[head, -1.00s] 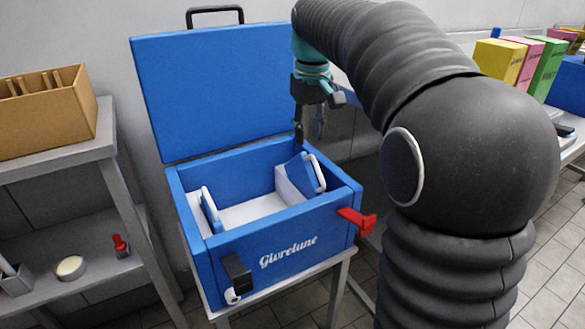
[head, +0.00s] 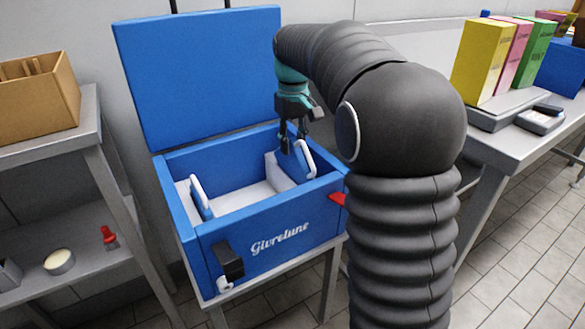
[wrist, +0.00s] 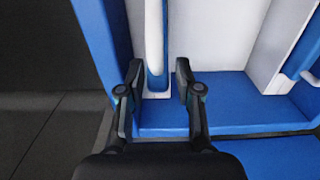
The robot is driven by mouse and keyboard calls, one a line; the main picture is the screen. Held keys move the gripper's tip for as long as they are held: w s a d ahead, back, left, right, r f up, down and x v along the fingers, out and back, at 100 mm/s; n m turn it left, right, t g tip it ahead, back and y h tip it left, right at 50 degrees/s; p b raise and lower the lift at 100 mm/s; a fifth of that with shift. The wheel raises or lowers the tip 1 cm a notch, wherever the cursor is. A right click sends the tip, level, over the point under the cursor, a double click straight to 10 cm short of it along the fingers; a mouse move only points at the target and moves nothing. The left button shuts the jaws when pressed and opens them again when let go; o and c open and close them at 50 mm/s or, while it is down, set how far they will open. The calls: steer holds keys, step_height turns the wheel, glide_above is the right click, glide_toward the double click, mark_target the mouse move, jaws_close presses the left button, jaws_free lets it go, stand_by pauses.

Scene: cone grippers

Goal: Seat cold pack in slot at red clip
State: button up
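The open blue cooler box (head: 225,235) has a red clip (head: 338,198) at its right front and a black clip (head: 228,260) at its left front. One blue cold pack with a white handle (head: 304,158) leans tilted inside, at the right. Another cold pack (head: 201,197) stands at the left end. My gripper (head: 292,142) reaches down over the right pack. In the wrist view my gripper (wrist: 159,77) is open, its fingers on either side of a white-and-blue upright edge (wrist: 155,45). I cannot tell whether they touch it. The slot at the red clip is not clearly visible.
The box's raised lid (head: 200,75) stands behind my gripper. A shelf at the left holds a cardboard box (head: 35,95), a red object (head: 108,238) and a round tin (head: 59,262). A table at the right holds colored boxes (head: 480,60).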

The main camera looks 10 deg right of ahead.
mark_target(293, 159)
steer(key=shift+f+b, duration=0.35)
steer(key=shift+f, duration=2.25)
jaws_close()
